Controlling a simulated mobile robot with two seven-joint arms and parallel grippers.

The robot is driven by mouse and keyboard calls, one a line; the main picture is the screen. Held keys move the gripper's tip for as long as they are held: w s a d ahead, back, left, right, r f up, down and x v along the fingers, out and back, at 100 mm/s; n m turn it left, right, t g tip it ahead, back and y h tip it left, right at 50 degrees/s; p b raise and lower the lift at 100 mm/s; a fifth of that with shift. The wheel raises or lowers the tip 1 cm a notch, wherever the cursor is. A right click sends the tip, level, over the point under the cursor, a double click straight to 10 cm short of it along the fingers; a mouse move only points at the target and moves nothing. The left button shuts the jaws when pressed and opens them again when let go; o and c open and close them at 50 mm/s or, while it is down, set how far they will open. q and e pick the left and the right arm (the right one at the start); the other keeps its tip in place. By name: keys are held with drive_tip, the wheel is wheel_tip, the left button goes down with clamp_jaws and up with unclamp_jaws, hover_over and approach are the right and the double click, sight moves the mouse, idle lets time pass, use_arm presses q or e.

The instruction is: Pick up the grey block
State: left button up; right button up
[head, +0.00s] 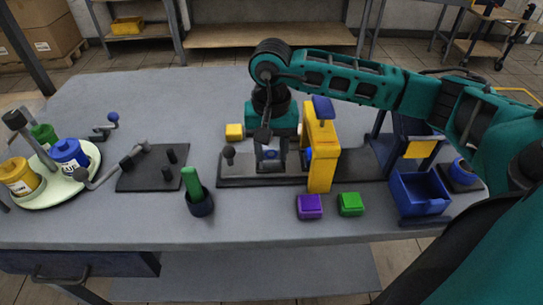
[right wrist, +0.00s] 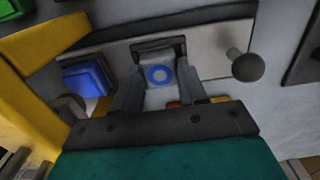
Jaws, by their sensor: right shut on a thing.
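The grey block (right wrist: 160,76) shows in the right wrist view between my fingertips, with a blue ring on its light grey face. My right gripper (right wrist: 160,70) is shut on it. In the head view my right gripper (head: 270,163) points down over the dark base plate (head: 240,171), left of the yellow press frame (head: 320,160). The block (head: 269,154) shows there only in part, between the fingers. I cannot tell whether it touches the plate. My left gripper is not in view.
Purple (head: 309,206) and green (head: 350,204) blocks lie in front of the press. A blue bin (head: 420,194) stands right. A dark cup (head: 199,203) holds a green-handled tool (head: 192,182). A round tray (head: 40,192) with bottles is far left.

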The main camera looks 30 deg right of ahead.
drive_tip(key=shift+r, duration=0.6)
idle(0.5)
drive_tip(key=shift+r+p, duration=0.1)
drive_tip(key=shift+p, duration=0.2)
drive_tip(key=shift+r+p, duration=1.65)
drive_tip(key=shift+r, duration=1.45)
